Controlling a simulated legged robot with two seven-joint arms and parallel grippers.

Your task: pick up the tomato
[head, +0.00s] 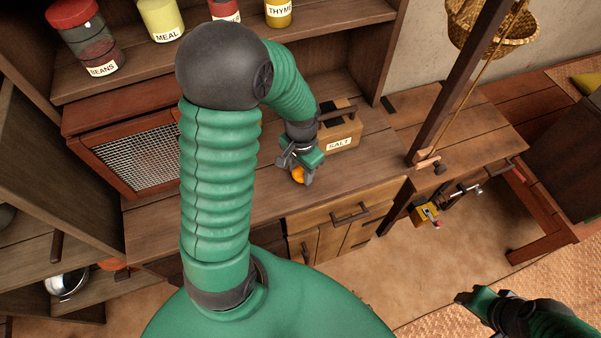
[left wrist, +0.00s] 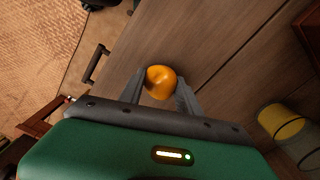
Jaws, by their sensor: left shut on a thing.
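The tomato (head: 298,174) is a small orange round thing over the wooden counter, in front of the salt box. My left gripper (head: 297,177) reaches down from above and is shut on it. In the left wrist view the tomato (left wrist: 160,82) sits between the two grey fingertips, with one finger on each side. I cannot tell whether it touches the counter. My right gripper (head: 468,299) is at the lower right, far from the tomato; its fingers are too dark and small to read.
The salt box (head: 338,136) stands on the counter (head: 270,200) just behind the left gripper. A mesh-front cabinet (head: 138,158) is to the left, and jars such as the beans jar (head: 88,38) line the shelf above. A wooden post (head: 455,85) and hanging basket (head: 490,24) are to the right.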

